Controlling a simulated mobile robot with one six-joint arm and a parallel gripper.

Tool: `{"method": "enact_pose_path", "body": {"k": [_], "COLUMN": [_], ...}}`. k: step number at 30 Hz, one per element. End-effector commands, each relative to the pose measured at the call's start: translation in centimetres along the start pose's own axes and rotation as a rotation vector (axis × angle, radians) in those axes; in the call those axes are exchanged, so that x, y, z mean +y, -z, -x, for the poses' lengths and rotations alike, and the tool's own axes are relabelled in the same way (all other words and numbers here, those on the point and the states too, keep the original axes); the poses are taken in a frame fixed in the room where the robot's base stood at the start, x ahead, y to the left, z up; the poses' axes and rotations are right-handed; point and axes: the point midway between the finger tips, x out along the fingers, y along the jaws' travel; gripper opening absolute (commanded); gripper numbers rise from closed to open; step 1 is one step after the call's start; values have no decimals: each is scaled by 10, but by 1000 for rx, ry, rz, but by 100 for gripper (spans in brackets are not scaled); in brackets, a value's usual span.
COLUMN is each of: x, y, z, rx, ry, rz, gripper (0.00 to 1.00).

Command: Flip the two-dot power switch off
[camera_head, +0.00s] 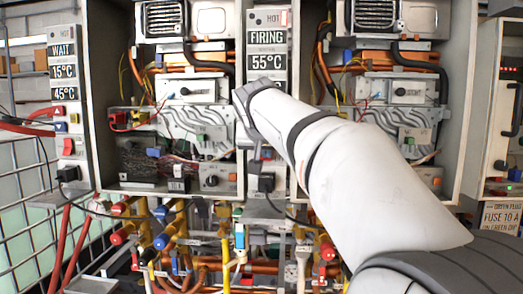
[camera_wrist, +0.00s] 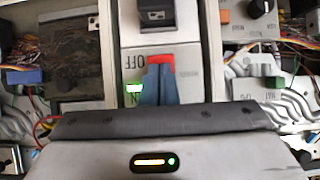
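The power switch is a red rocker (camera_wrist: 161,60) on a pale panel in the wrist view, with upside-down OFF lettering at its upper left. My gripper (camera_wrist: 158,85) shows as two blue-grey fingers close together, seemingly shut. They overlap the lower part of the red rocker; whether they touch it I cannot tell. In the head view my arm reaches the middle panel (camera_head: 267,62), which reads FIRING and 55°C, and hides the switch there.
A black plug (camera_head: 266,182) sits low on the middle panel. Open heater cabinets with wires and dials stand on both sides. The left panel (camera_head: 64,68) reads WAIT, 15°C and 45°C and has its own red switch (camera_head: 68,147). Pipes and valves (camera_head: 160,240) run below.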

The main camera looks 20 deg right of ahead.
Motion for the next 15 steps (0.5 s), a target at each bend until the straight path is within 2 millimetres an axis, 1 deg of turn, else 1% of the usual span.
{"method": "enact_pose_path", "body": {"k": [1,10,15], "x": [-1,-1,0], "y": [-1,-1,-1], "z": [-4,-5,-8], "rx": [-2,-2,-2], "ry": [0,0,-1], "rz": [2,1,1], "gripper": [0,0,0]}}
